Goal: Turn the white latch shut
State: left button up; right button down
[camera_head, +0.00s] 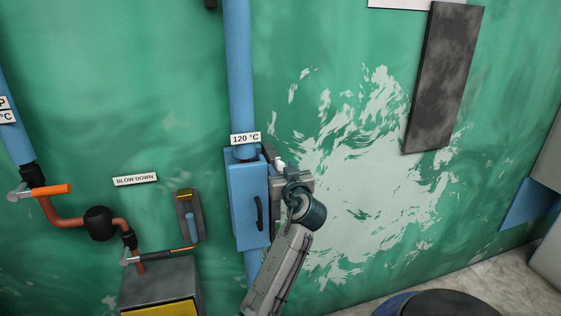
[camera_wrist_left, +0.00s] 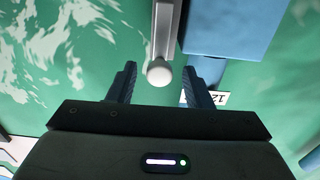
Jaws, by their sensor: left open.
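The white latch (camera_head: 280,164) shows as a small pale piece at the upper right side of the blue box (camera_head: 246,205), mostly hidden by my left gripper in the head view. In the left wrist view the latch (camera_wrist_left: 165,32) is a pale bar ending in a round white knob (camera_wrist_left: 158,73). My left gripper (camera_head: 280,176) is beside the box's upper right edge. Its two dark fingers (camera_wrist_left: 159,69) are open, and the knob appears between them, with a gap on each side. Whether it is deep between the fingers I cannot tell. My right gripper is in neither view.
A blue pipe (camera_head: 239,65) runs into the box top under a "120 °C" label (camera_head: 246,138). A dark handle (camera_head: 259,213) is on the box front.

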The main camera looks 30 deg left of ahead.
pick_arm(q)
jog(key=shift+x, duration=1)
jog(key=shift+c, duration=0.3)
